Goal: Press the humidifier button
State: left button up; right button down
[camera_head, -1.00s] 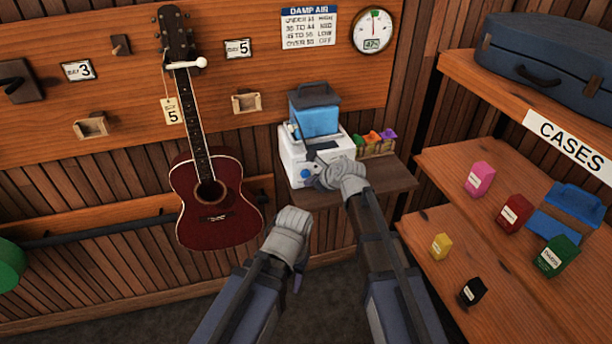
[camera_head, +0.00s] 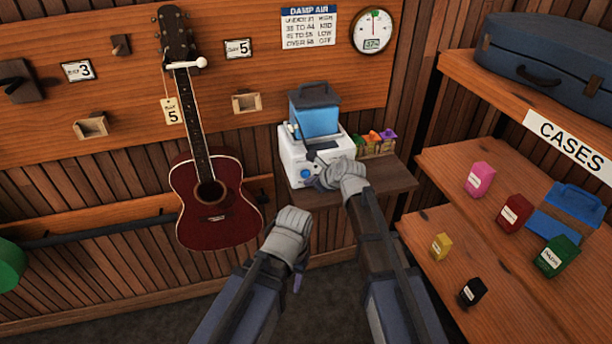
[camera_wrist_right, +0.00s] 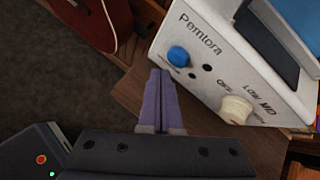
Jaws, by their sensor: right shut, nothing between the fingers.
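The white humidifier (camera_head: 303,172) with a blue water tank (camera_head: 318,122) stands on a small wall shelf (camera_head: 385,184). Its round blue button (camera_head: 306,174) is on the front and shows large in the right wrist view (camera_wrist_right: 180,56). A cream dial (camera_wrist_right: 236,108) marked OFF, LOW and MID sits right of the button. My right gripper (camera_head: 318,184) is shut and empty, its fingertips (camera_wrist_right: 160,74) just in front of and slightly below the button, seemingly apart from it. My left gripper (camera_head: 297,284) hangs lower and left, away from the humidifier; its jaws are mostly hidden.
A DAMP AIR sign (camera_head: 309,27) and a round gauge (camera_head: 371,31) are above. Case shelves (camera_head: 480,235) with small boxes stand at right.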

jog(key=shift+w, duration=0.1)
dwell(0.3)
jog(key=shift+w+a, duration=0.15)
jog(key=shift+w, duration=0.2)
jog(key=shift+w+a, duration=0.15)
jog(key=shift+w, duration=0.3)
dwell(0.8)
jog(key=shift+s+d, duration=0.3)
jog(key=shift+s, duration=0.6)
jog(key=s+d, duration=0.2)
jog(key=s, duration=0.3)
jog(key=shift+s, duration=0.4)
